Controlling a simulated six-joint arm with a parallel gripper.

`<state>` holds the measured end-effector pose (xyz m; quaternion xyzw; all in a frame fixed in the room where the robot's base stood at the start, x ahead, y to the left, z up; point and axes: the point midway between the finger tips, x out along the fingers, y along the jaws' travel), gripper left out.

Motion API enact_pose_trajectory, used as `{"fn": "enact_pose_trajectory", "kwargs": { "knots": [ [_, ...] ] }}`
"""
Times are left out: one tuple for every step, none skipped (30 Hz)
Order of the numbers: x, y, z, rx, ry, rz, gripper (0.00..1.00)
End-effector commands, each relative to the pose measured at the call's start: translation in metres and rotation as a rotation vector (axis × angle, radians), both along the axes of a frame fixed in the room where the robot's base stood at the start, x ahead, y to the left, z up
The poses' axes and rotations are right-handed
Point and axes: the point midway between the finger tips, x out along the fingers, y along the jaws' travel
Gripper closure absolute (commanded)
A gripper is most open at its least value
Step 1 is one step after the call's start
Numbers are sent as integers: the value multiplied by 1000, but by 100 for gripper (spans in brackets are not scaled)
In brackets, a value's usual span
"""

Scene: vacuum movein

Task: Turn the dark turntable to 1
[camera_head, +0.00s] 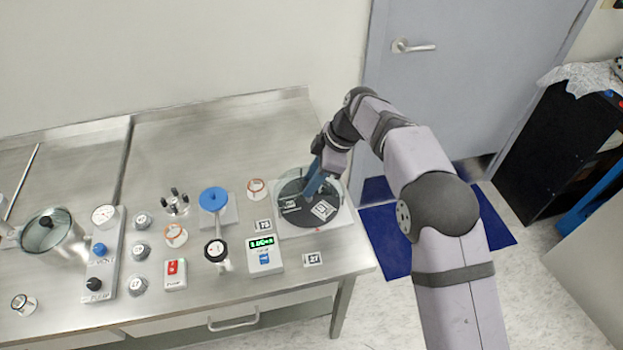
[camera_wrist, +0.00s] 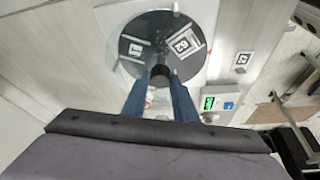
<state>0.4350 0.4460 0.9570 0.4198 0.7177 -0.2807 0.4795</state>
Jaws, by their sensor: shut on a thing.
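The dark turntable (camera_head: 300,219) is a round disc on a pale square base (camera_head: 340,222) at the right end of the steel bench. It carries white marked labels, one facing the front right; I cannot read a 1 on them. The disc also shows in the wrist view (camera_wrist: 152,27), with two labels on it. My gripper (camera_head: 309,193) reaches down onto the disc. In the wrist view its blue fingers (camera_wrist: 161,77) are shut on a dark round knob (camera_wrist: 161,72) on the disc. The fingers hide part of the knob.
A small meter with a green display (camera_head: 262,243) stands left of the turntable. A blue-topped device (camera_head: 213,199), a black-topped valve (camera_head: 215,251) and several gauges stand further left. The bench's right edge is close to the turntable.

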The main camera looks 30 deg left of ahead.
Motion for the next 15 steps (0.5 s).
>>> {"fn": "enact_pose_trajectory", "kwargs": {
  "knots": [
    [1,0,1,0,0,23,100],
    [1,0,1,0,1,39,100],
    [1,0,2,0,1,59,100],
    [1,0,2,0,1,74,100],
    [1,0,2,0,0,89,100],
    [1,0,2,-1,0,110,100],
    [1,0,2,-1,0,124,100],
    [1,0,2,-1,0,139,100],
    [2,0,2,-1,0,158,100],
    [2,0,2,-1,0,173,100],
    [2,1,3,-1,0,187,100],
    [2,1,2,-2,1,205,100],
    [2,1,2,-1,0,219,100],
    [2,1,3,-1,0,232,100],
    [2,1,2,-2,1,247,100]
  ]
}}
